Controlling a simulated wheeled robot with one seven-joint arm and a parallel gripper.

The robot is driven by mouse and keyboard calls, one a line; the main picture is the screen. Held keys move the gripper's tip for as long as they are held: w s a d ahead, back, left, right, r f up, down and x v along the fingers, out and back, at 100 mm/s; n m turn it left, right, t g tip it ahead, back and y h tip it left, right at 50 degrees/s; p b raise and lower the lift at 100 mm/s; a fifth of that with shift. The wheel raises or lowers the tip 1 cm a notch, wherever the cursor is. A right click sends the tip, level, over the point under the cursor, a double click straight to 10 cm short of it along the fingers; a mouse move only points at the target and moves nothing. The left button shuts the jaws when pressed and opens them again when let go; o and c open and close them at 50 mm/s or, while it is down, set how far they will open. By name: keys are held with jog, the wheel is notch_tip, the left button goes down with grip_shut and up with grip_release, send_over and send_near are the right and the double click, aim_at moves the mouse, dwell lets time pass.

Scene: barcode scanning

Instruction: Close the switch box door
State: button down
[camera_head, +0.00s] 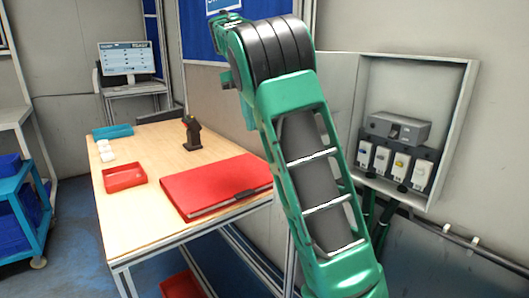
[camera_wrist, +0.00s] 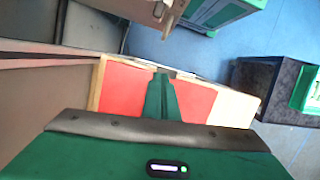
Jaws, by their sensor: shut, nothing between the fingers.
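The switch box (camera_head: 461,90) is a grey metal box on the wall at the right of the head view. Its front is open, showing a grey breaker unit and a row of several switches inside. A flat grey panel (camera_head: 336,85) at its left side appears to be the door, swung open. My green arm hides part of it. My gripper (camera_wrist: 161,76) shows in the wrist view with its green fingers together and nothing between them. It points over the red folder in that picture. The head view does not show the fingers clearly.
A wooden table (camera_head: 138,212) stands left of my arm, with a red folder (camera_head: 215,184), a black scanner (camera_head: 192,132), a red tray (camera_head: 125,178) and a blue tray (camera_head: 113,131). Dark pipes (camera_head: 384,212) run below the box. A blue cart (camera_head: 22,200) stands far left.

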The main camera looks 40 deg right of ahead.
jog(key=s+f, duration=0.6)
jog(key=f, duration=0.2)
jog(key=shift+d, duration=0.45)
jog(key=shift+s, duration=0.1)
